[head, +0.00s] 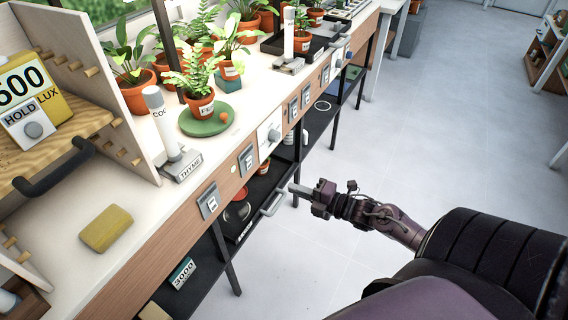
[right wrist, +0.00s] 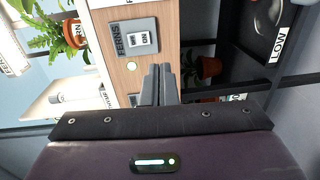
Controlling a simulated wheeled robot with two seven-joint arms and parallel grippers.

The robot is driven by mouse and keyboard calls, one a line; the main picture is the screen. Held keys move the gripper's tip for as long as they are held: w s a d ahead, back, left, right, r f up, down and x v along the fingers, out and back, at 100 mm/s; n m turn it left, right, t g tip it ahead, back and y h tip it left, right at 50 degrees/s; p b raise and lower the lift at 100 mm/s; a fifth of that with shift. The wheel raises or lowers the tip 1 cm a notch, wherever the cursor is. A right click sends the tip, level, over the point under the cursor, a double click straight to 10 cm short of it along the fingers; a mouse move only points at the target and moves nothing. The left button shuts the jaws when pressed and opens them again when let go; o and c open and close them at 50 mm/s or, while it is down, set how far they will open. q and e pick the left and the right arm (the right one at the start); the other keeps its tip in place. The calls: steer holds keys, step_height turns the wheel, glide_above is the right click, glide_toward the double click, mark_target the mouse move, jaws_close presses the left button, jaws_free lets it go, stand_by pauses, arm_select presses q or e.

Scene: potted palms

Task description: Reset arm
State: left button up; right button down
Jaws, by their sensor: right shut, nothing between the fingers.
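My right gripper (head: 298,188) reaches in from the lower right in the head view. Its fingers are shut and empty, pointing left towards the bench front, over the grey floor beside the lower shelf. In the right wrist view its closed fingers (right wrist: 159,84) show in front of the wooden bench front. My left gripper is not in view.
The white bench (head: 150,215) runs along the left with several switches on its front. A fern pot (head: 199,107) stands on a green saucer (head: 205,122). A yellow sponge (head: 106,229) lies nearer. A black lower shelf (head: 205,262) sits below. The floor (head: 400,110) to the right is clear.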

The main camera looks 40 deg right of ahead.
steer(key=s+f+m+g+h+p, duration=0.3)
steer(key=s+f+m, duration=0.35)
steer(key=f, duration=0.45)
steer(key=s+f+m+g+h+p, duration=0.35)
steer(key=s+f+m, duration=0.3)
steer(key=f, duration=0.45)
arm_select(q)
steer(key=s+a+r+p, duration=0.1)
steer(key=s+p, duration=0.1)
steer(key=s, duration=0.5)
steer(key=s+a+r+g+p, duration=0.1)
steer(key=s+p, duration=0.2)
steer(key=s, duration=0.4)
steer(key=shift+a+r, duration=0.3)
arm_select(e)
steer(key=s+a+f+m+g, duration=0.3)
steer(key=s+a, duration=0.4)
steer(key=s, duration=0.4)
steer(key=s+a+f+m+g, duration=0.4)
steer(key=s+a+f, duration=0.3)
steer(key=s, duration=0.4)
steer(key=shift+s+g, duration=0.35)
steer(key=shift+g, duration=0.2)
steer(key=shift+a+f, duration=0.1)
